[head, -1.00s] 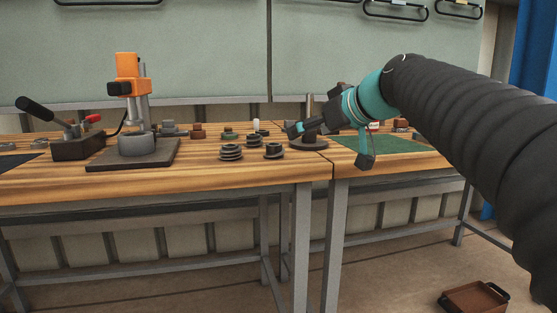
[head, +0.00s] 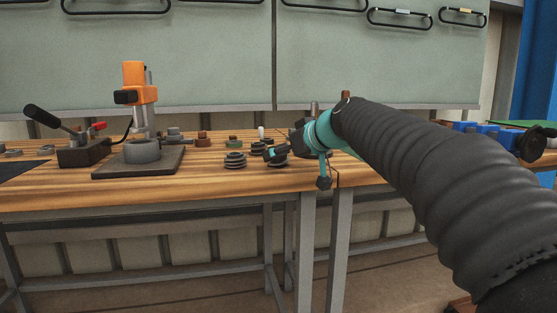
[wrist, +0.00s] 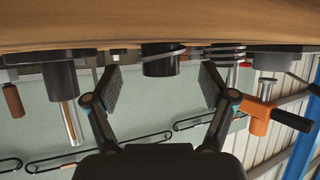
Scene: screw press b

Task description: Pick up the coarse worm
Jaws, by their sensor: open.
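The coarse worm (wrist: 160,62) is a dark cylinder with one wide slanting thread showing in the inverted wrist view. It stands on the bench, between and beyond my gripper's fingertips (wrist: 161,82), with clear space on both sides. In the head view the worm (head: 278,163) is partly hidden by my gripper (head: 272,152). My gripper is open and empty; I cannot tell how far the worm reaches between the fingers. A second worm (head: 235,160) with closer threads stands to its left and also shows in the wrist view (wrist: 225,52).
An orange press (head: 135,85) on a dark base and a lever tool (head: 80,150) stand at the left. Small parts, including a brown one (head: 202,139) and a green one (head: 234,142), lie behind. A dark cylinder with a metal shaft (wrist: 62,82) stands beside my gripper. The front bench (head: 150,186) is clear.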

